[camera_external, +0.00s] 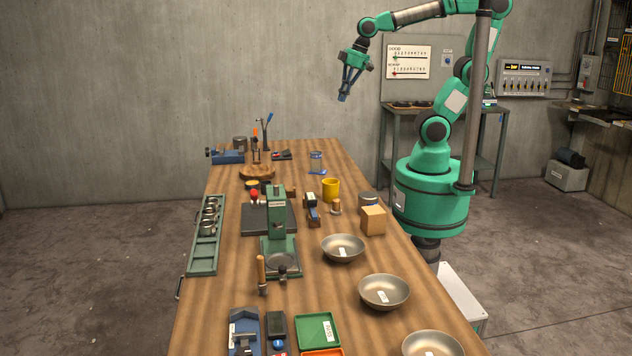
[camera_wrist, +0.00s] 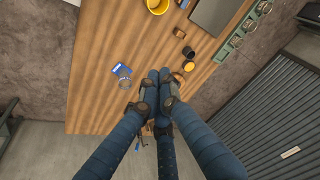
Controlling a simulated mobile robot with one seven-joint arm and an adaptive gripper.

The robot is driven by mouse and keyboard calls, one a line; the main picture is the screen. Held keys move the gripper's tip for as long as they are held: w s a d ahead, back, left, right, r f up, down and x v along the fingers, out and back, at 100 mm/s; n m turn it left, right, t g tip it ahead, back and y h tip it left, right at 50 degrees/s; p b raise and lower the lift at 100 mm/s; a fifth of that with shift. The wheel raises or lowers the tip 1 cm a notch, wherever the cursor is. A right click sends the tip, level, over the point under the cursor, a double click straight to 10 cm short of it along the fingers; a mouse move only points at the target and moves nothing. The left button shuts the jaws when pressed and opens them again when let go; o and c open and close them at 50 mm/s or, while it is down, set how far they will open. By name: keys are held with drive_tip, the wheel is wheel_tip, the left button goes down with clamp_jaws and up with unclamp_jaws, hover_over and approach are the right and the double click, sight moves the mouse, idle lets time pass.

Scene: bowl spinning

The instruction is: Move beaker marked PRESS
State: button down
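A clear glass beaker (camera_external: 316,158) stands on the far part of the wooden table, beside a blue label card (camera_external: 317,171). The same beaker (camera_wrist: 124,83) and card (camera_wrist: 121,69) show in the wrist view, left of my fingertips. The card's writing is too small to read, so I cannot confirm PRESS. A green press-like stand (camera_external: 279,235) with a round plate stands mid-table. My gripper (camera_external: 343,98) hangs high above the table's far right side, empty. Its fingertips (camera_wrist: 159,76) are together in the wrist view and hide a strip of table.
A yellow cup (camera_external: 331,190) stands near the beaker. Several metal bowls (camera_external: 343,248) line the table's right side, near a wooden block (camera_external: 373,221). A green rack (camera_external: 205,236) with metal cups lies along the left edge. The table around the beaker is mostly clear.

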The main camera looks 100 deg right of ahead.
drive_tip(key=w+d+f+m+g, duration=0.1)
drive_tip(key=w+d+f+m, duration=0.2)
drive_tip(key=d, duration=0.3)
drive_tip(key=w+d+f+m+g+y, duration=0.1)
drive_tip(key=w+d+f+m, duration=0.2)
drive_tip(key=d, duration=0.4)
drive_tip(key=w+d+f+m+g, duration=0.1)
drive_tip(key=w+d+f+m, duration=0.1)
drive_tip(key=w+d+f, duration=0.3)
drive_tip(key=s+d+f+m+y, duration=0.1)
drive_tip(key=s+d+f+m, duration=0.1)
drive_tip(key=d+f, duration=0.6)
drive_tip(key=s+d+f+m+y+p, duration=0.1)
drive_tip(key=d+f+m, duration=0.3)
drive_tip(key=d+f, duration=0.3)
drive_tip(key=d, duration=0.4)
drive_tip(key=shift+s+d+f+g+y, duration=0.25)
drive_tip(key=shift+s+f+g+y, duration=0.05)
drive_tip(key=shift+s+f+g, duration=0.1)
drive_tip(key=shift+f, duration=0.1)
drive_tip(key=b+x, duration=0.1)
drive_tip(key=x, duration=0.8)
drive_tip(key=shift+a+f, duration=0.15)
drive_tip(key=shift+f, duration=0.15)
drive_tip(key=a, duration=0.3)
drive_tip(key=shift+b, duration=0.3)
drive_tip(key=shift+a, duration=0.5)
